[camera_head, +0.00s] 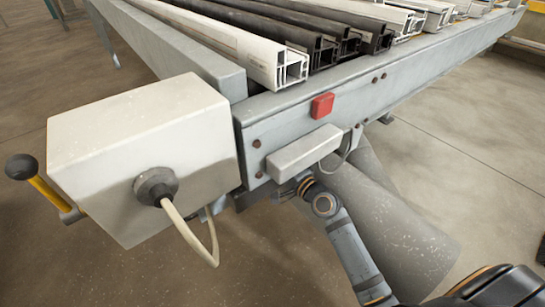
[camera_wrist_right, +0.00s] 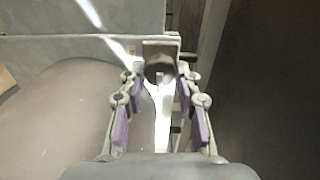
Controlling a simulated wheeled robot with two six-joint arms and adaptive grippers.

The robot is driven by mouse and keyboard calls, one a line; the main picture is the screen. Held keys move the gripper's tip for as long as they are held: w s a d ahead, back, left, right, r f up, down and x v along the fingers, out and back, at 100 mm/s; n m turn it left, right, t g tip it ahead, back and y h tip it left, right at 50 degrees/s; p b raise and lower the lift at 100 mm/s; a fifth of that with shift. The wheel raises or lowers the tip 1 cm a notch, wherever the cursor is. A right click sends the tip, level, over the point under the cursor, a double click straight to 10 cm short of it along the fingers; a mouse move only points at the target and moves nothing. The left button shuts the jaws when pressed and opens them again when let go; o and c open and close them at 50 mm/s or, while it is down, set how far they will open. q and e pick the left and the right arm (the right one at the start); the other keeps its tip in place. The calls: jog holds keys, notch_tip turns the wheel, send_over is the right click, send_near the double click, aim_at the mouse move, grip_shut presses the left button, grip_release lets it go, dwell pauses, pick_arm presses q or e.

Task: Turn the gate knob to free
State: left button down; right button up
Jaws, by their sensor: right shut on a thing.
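My right arm reaches in from the lower right in the head view, and its gripper (camera_head: 287,190) is under the front rail, partly hidden there. In the right wrist view the purple-padded fingers (camera_wrist_right: 157,78) close around a dark round part (camera_wrist_right: 160,72) under a pale bracket. This part looks like the gate knob, but its markings and turn position cannot be read. In the head view it is hidden. My left gripper is in neither view.
A pale control box (camera_head: 140,150) with a cable stands at the left, with a black-balled lever (camera_head: 20,167) on its side. A red block (camera_head: 322,105) and a pale bar (camera_head: 303,152) are on the rail (camera_head: 290,115). Several profiles (camera_head: 225,45) lie above. A grey cylinder (camera_head: 400,225) is close behind my arm.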

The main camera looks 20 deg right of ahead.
jog(key=shift+f, duration=0.1)
jog(key=o, duration=1.2)
jog(key=shift+c, duration=0.2)
jog(key=v, duration=1.2)
